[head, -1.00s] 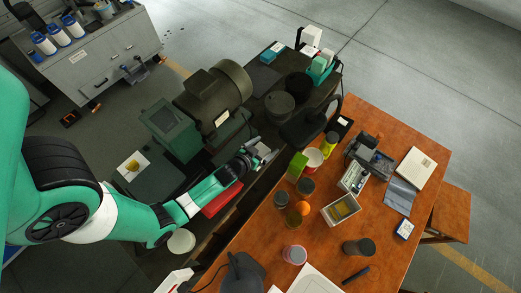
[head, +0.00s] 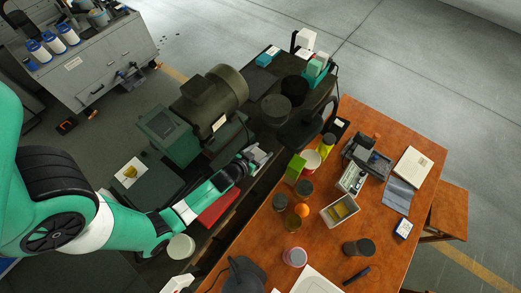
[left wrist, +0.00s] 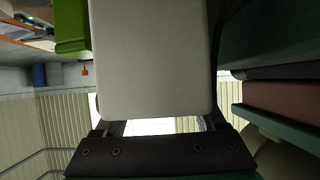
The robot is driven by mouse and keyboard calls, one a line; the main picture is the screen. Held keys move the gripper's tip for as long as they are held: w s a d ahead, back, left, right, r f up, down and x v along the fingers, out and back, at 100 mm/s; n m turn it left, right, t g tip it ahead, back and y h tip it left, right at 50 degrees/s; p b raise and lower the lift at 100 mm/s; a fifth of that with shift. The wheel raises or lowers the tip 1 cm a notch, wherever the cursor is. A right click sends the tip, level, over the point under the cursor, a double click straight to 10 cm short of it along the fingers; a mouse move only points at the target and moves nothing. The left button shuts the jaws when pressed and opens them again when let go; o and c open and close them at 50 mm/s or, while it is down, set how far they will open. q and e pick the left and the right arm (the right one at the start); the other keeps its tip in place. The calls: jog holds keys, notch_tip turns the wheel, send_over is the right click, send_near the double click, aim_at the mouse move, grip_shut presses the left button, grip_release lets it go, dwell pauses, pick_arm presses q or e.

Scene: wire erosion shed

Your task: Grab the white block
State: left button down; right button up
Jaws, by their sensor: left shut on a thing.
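The white block (left wrist: 152,62) fills the upper middle of the left wrist view as a pale, flat face with rounded lower corners, right in front of the dark gripper body. My left gripper (head: 259,156) is shut on it. In the head view the gripper is over the dark bench beside the grey-green machine, and a small pale piece shows at its jaws. The fingertips are largely hidden by the block in the left wrist view. My right gripper is not in view.
A red item (head: 220,206) lies below my left forearm. The machine (head: 170,136) stands close behind the arm.

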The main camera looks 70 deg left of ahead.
pick_arm(q)
notch_tip(320, 180, up, 9)
jog(key=shift+s+d+f+p, duration=0.1)
jog(key=shift+s+d+p, duration=0.05)
jog(key=shift+p, duration=1)
